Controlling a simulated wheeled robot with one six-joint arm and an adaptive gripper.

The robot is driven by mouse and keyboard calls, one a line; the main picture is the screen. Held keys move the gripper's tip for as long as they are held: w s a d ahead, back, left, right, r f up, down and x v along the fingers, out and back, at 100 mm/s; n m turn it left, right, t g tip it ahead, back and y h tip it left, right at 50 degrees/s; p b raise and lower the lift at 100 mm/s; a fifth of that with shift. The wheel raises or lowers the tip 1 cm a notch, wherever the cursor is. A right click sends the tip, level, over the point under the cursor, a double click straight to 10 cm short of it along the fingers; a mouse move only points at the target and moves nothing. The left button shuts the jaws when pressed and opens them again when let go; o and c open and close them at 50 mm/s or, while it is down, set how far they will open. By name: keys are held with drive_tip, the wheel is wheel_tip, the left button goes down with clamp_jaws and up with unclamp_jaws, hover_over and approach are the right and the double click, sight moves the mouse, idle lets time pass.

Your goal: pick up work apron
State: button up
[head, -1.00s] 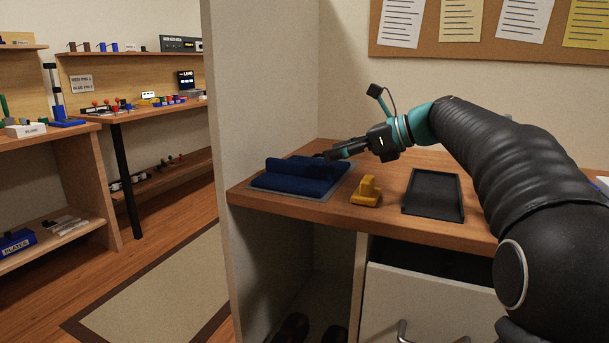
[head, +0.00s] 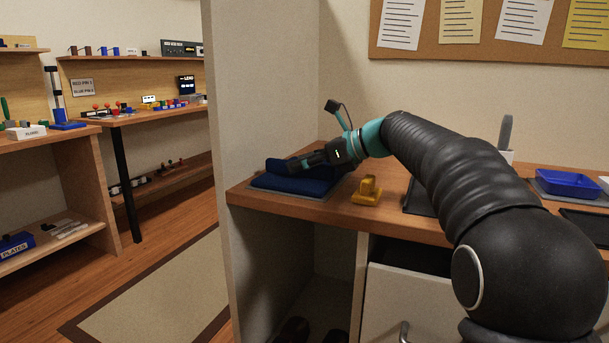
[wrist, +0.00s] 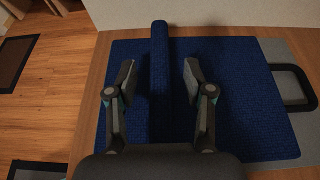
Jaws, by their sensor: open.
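The work apron (head: 285,184) is a dark blue folded cloth on a grey mat at the left end of the wooden desk. In the wrist view it lies flat (wrist: 240,110), with a raised ridge (wrist: 160,75) running along it. My gripper (wrist: 158,82) is open above the apron, its two fingers on either side of the ridge. A gap shows between the ridge and each finger. In the head view my gripper (head: 300,163) is low over the apron and hides part of it.
A yellow block-like object (head: 366,192) stands right of the apron. A dark tray (head: 418,196) is partly behind my arm. A blue tray (head: 568,184) lies farther right. A partition wall (head: 262,90) rises at the desk's left end.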

clamp_jaws()
drive_tip(key=shift+r, duration=0.1)
drive_tip(key=shift+r, duration=0.5)
drive_tip(key=r, duration=0.1)
drive_tip(key=r+p, duration=0.2)
drive_tip(key=shift+s+d+r, duration=0.15)
drive_tip(key=shift+d+r, duration=0.2)
drive_tip(key=shift+r, duration=0.05)
drive_tip(key=s+d+r+p, duration=0.1)
drive_tip(key=s+d+r, duration=0.5)
drive_tip(key=s+d, duration=0.1)
drive_tip(key=shift+d, duration=0.7)
